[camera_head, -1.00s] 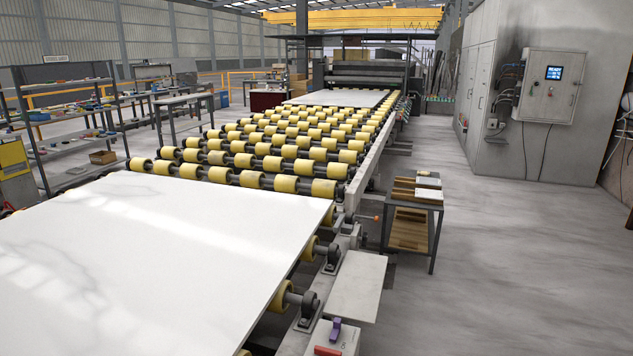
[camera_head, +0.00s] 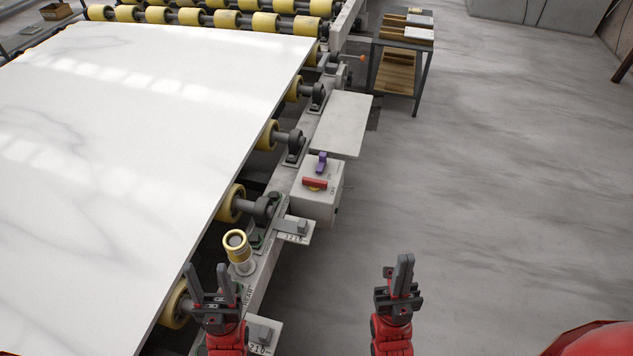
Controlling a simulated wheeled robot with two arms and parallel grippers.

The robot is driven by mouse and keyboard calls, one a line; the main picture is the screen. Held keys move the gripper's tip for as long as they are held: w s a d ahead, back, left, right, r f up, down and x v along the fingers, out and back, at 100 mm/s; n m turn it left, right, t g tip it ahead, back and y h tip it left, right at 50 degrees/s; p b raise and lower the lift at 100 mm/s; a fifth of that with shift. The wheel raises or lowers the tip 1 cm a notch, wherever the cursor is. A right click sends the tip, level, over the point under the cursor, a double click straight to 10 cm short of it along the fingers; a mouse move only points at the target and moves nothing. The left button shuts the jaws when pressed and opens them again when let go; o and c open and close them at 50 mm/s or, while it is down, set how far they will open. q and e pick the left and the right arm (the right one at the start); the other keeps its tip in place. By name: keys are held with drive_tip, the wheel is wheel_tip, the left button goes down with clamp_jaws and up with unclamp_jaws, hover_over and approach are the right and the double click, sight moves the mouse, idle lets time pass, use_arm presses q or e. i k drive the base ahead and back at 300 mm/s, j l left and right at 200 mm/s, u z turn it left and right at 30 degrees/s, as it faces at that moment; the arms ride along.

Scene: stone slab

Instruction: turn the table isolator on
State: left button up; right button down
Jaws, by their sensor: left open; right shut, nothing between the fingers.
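The table isolator is a light grey box (camera_head: 318,203) on the side rail of the roller table. On its top is a red rotary handle (camera_head: 315,183) lying crosswise over a yellow base, with a purple padlock-like piece (camera_head: 321,162) just behind it. My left gripper (camera_head: 210,280) is open and empty, nearer than the box and to its left, over the rail and slab edge. My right gripper (camera_head: 401,268) is shut and empty, nearer and right of the box, above the floor. Neither gripper touches the box.
A white stone slab (camera_head: 130,120) covers the rollers at left. A yellow-ringed post (camera_head: 237,245) stands on the rail near my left gripper. A flat grey plate (camera_head: 342,125) juts out behind the box. A small bench (camera_head: 402,45) stands farther back. Floor at right is clear.

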sight(315, 185)
drive_tip(key=i+l, duration=0.25)
drive_tip(key=l, duration=0.15)
drive_tip(key=i+l, duration=0.5)
drive_tip(key=l, duration=0.25)
drive_tip(key=u, duration=0.05)
